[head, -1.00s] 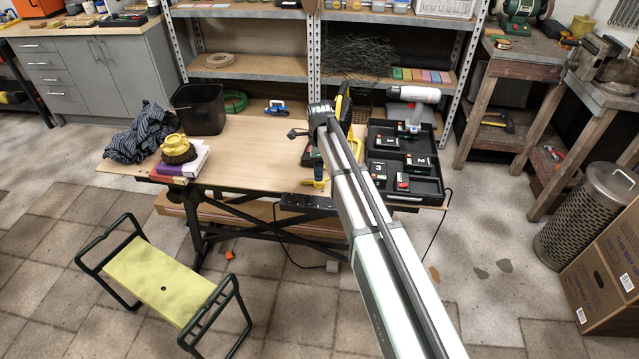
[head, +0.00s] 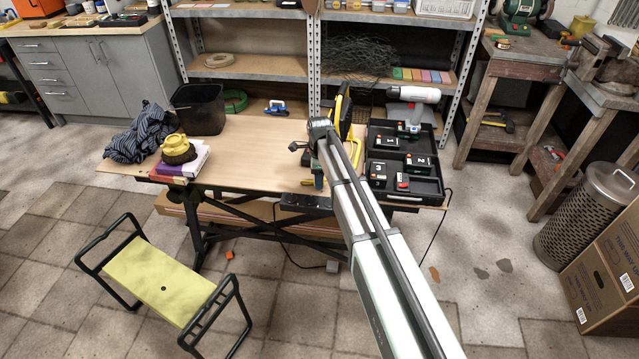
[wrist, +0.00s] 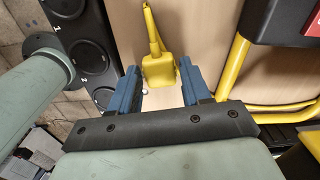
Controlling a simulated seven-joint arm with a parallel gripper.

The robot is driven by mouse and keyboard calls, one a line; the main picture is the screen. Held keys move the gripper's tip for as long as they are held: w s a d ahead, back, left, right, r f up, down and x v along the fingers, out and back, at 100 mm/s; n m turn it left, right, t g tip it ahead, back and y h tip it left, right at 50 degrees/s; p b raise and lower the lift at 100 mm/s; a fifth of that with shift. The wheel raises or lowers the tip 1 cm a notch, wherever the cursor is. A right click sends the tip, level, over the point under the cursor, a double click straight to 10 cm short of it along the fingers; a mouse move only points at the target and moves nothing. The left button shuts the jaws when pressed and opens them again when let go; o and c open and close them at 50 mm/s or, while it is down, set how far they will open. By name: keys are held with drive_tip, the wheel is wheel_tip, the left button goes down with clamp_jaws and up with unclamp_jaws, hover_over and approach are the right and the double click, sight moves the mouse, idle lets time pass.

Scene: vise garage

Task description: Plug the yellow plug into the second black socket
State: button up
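The yellow plug (wrist: 159,71) lies on the wooden tabletop in the wrist view, with a thick yellow stem pointing up and left. My gripper (wrist: 159,82) has two blue fingers spread apart, one on each side of the plug, with narrow gaps between. I cannot tell how far above the table the fingertips are. A black socket strip (wrist: 78,32) with several round sockets runs along the left of the wrist view; its middle visible socket (wrist: 92,56) is empty. In the head view the strip (head: 305,202) sits at the table's front edge, and my arm partly hides the plug area.
A yellow tubular frame (wrist: 229,75) stands close right of my gripper in the wrist view. An open black case (head: 428,187) with numbered packs and a drill is at the table's right. A dark bin (head: 198,108) and cloth (head: 143,133) are left. The table's middle is clear.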

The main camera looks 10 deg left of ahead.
drive_tip(key=c, duration=0.6)
drive_tip(key=shift+c, duration=0.2)
wheel_tip(320, 180, up, 10)
idle(0.3)
drive_tip(key=s+a+f+m, duration=0.1)
drive_tip(key=s+a, duration=0.1)
drive_tip(key=s, duration=0.6)
drive_tip(key=shift+f, duration=0.4)
